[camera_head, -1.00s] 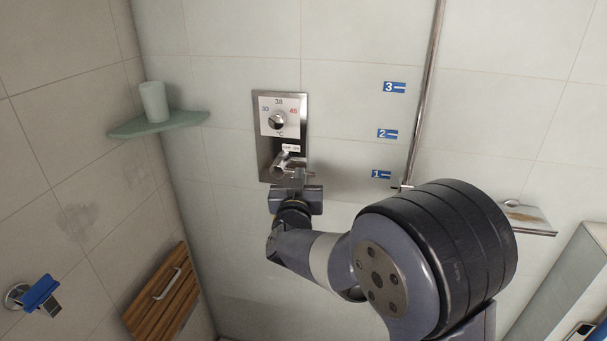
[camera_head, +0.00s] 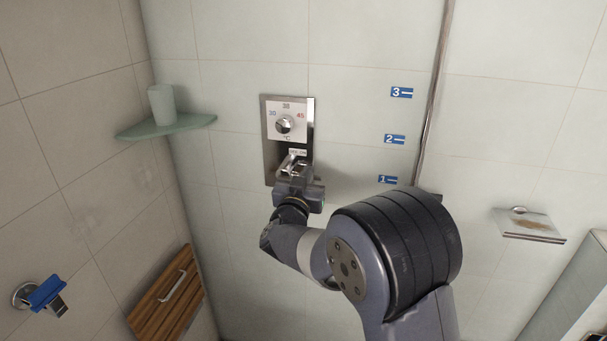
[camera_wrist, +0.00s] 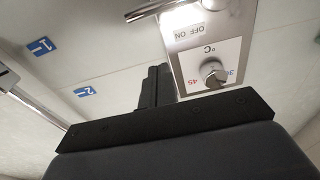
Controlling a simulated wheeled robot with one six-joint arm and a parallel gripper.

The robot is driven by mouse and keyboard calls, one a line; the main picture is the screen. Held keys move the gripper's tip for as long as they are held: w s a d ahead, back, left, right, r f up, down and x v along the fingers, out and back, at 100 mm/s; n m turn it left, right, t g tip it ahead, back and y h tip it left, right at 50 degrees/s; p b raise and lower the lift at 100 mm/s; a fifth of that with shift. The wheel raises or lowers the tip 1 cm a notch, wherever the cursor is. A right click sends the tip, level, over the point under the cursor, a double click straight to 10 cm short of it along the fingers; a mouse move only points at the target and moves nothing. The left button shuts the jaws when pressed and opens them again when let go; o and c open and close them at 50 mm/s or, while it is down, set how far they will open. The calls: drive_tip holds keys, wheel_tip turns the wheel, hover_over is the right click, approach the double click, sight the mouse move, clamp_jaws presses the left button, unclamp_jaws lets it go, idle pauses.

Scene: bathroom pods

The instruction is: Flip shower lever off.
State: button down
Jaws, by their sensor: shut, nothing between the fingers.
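The steel shower panel (camera_head: 270,160) is on the back wall, with a round temperature knob (camera_head: 284,124) and an OFF/ON label (camera_head: 297,153) below it. My gripper (camera_head: 292,163) is in front of the panel's lower part and hides most of the lever there. In the wrist view the panel appears upside down, with the knob (camera_wrist: 213,72) and label (camera_wrist: 190,34). The chrome lever (camera_wrist: 150,8) shows at the top edge, partly cut off. My gripper's dark fingers (camera_wrist: 156,84) are together and empty, below the lever in that picture.
A corner shelf (camera_head: 190,122) with a cup (camera_head: 161,104) is on the left. A vertical rail (camera_head: 433,95) and numbered blue labels are right of the panel. A soap dish (camera_head: 528,226) is farther right. A wooden folding seat (camera_head: 165,300) is at lower left.

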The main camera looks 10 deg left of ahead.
drive_tip(key=w, duration=0.2)
drive_tip(key=w+p, duration=0.1)
drive_tip(key=w, duration=0.1)
drive_tip(key=w+r, duration=0.1)
drive_tip(key=shift+w+d+p, duration=0.25)
drive_tip(key=shift+w+p, duration=0.05)
drive_tip(key=shift+w, duration=0.1)
drive_tip(key=f, duration=0.4)
drive_tip(key=shift+s+a+p, duration=0.1)
drive_tip(key=shift+s+p, duration=0.2)
drive_tip(key=shift+s, duration=0.05)
drive_tip(key=shift+f+b, duration=0.2)
drive_tip(key=shift+b, duration=0.15)
drive_tip(key=shift+f+m+b, duration=0.15)
drive_tip(key=shift+m+b, duration=0.3)
drive_tip(key=shift+m, duration=0.05)
